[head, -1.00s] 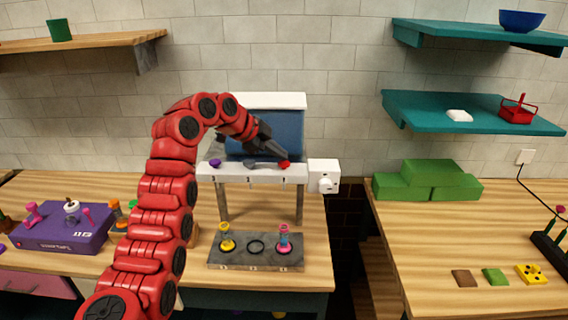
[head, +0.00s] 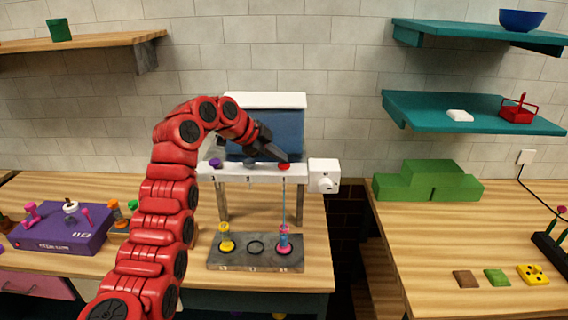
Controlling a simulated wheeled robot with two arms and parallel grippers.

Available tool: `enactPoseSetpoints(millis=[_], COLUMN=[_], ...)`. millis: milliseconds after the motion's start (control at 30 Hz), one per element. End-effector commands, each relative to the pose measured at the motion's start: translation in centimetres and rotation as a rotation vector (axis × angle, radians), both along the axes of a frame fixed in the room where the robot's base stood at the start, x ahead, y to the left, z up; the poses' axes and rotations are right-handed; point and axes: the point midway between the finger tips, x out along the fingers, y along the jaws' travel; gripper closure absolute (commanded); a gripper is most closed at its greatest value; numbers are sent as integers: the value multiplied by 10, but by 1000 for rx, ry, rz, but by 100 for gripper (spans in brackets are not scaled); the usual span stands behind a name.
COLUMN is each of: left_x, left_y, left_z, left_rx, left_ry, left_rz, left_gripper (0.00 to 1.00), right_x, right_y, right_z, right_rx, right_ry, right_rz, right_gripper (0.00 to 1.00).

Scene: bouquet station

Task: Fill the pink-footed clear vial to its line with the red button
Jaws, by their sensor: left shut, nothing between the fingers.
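The clear vial with the pink foot (head: 284,242) stands upright at the right spot of the grey tray (head: 232,262). A thin blue stream (head: 284,205) falls from the dispenser bar into it. Its fill level and line are too small to tell. The red button (head: 284,167) is at the right of the white dispenser bar (head: 232,176). My left gripper (head: 282,158) is shut and empty, with its tip down at the red button, seemingly touching it. My right gripper is not in view.
A purple button (head: 215,163) and a dark button (head: 250,162) sit on the same bar. A yellow-footed vial (head: 226,241) stands on the tray's left, beside an empty ring (head: 256,247). A white box with a knob (head: 325,176) adjoins the bar's right end.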

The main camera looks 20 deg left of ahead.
Motion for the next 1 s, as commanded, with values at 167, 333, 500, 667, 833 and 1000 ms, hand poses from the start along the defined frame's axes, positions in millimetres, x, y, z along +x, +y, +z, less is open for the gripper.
enactPoseSetpoints(millis=[167, 333, 500, 667, 833, 1000], left_x=[0, 0, 0, 0, 0, 0], left_y=[0, 0, 0, 1, 1, 1], left_z=[-2, -1, 5, 15, 20, 19], left_rx=[0, 0, 1, 1, 0, -1], left_ry=[2, 2, 1, 1, 1, 0], left_rz=[0, 0, 0, 2, 1, 1], left_gripper=[100, 100, 100, 100, 100, 100], right_x=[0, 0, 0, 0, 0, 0], right_y=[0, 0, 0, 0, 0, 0], right_z=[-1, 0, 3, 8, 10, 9], right_rx=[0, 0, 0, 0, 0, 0], right_ry=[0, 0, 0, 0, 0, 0], right_rz=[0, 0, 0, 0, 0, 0], right_gripper=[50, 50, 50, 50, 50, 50])
